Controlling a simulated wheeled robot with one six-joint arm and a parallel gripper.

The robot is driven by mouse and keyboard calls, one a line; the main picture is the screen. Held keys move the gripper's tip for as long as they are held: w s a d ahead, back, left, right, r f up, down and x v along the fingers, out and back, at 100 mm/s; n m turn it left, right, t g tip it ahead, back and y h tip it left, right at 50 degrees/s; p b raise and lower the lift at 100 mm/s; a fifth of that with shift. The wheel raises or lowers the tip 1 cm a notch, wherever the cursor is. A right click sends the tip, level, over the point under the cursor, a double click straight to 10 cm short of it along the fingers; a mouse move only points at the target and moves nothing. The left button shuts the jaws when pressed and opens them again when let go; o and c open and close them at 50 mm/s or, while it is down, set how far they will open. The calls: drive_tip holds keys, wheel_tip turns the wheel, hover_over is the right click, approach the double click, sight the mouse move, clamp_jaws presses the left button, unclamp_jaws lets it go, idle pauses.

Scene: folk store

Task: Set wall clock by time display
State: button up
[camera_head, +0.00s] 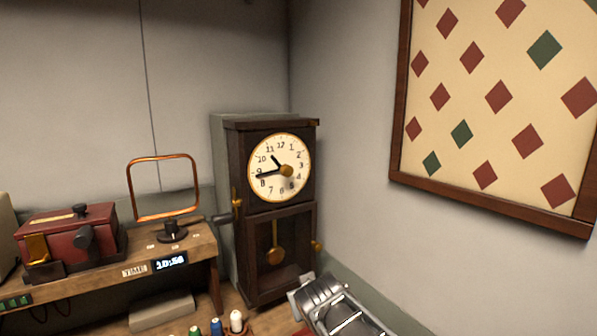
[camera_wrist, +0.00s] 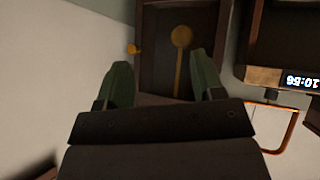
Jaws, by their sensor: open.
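The dark wooden wall clock (camera_head: 240,165) stands in the corner, its round cream dial (camera_head: 291,190) facing out. Its short hand points between 10 and 11, and its long hand a little below 9. A brass knob (camera_head: 286,171) sits at the dial's centre. The time display (camera_head: 169,261) on the shelf edge reads 10:5-something; its last digit is unclear. It shows upside down in the wrist view (camera_wrist: 301,82). My gripper (camera_wrist: 163,72) is open and empty, before the clock's lower case. Its pendulum (camera_wrist: 181,38) shows beyond the fingers; the dial is out of the wrist view.
A wooden shelf (camera_head: 199,246) left of the clock holds a red box (camera_head: 66,232) and a copper-framed loop (camera_head: 130,183). Several thread spools, including a white one (camera_head: 236,321), stand below. A framed diamond-pattern panel (camera_head: 398,120) hangs on the right wall.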

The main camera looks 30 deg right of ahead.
drive_tip(key=w+d+r+n+t+h+p, duration=0.1)
drive_tip(key=w+d+r+t+p, duration=0.15)
drive_tip(key=r, duration=0.35)
drive_tip(key=w+d+r+t+p, duration=0.1)
drive_tip(key=w+d+r+t, duration=0.15)
drive_tip(key=r, duration=0.35)
drive_tip(key=n+t+y+p, duration=0.3)
drive_tip(key=n+y, duration=0.3)
drive_tip(key=n, duration=0.1)
approach(289, 172)
drive_tip(key=shift+y, duration=0.3)
drive_tip(key=shift+w+a+f+b, duration=0.1)
drive_tip(key=shift+w+a+b, duration=0.1)
drive_tip(key=shift+w, duration=0.95)
drive_tip(key=shift+w+a+f+b, duration=0.1)
drive_tip(key=shift+w+b, duration=0.15)
drive_tip(key=shift+w, duration=0.9)
drive_tip(key=shift+w+a+b, duration=0.1)
drive_tip(key=shift+w+b, duration=0.1)
drive_tip(key=shift+w, duration=1)
drive_tip(key=shift+w+r, duration=0.15)
drive_tip(key=shift+w, duration=0.8)
drive_tip(key=shift+w+a, duration=0.1)
drive_tip(key=shift+w, duration=0.05)
drive_tip(key=shift+c, duration=0.2)
drive_tip(key=c, duration=0.6)
drive_tip(key=shift+c, duration=0.2)
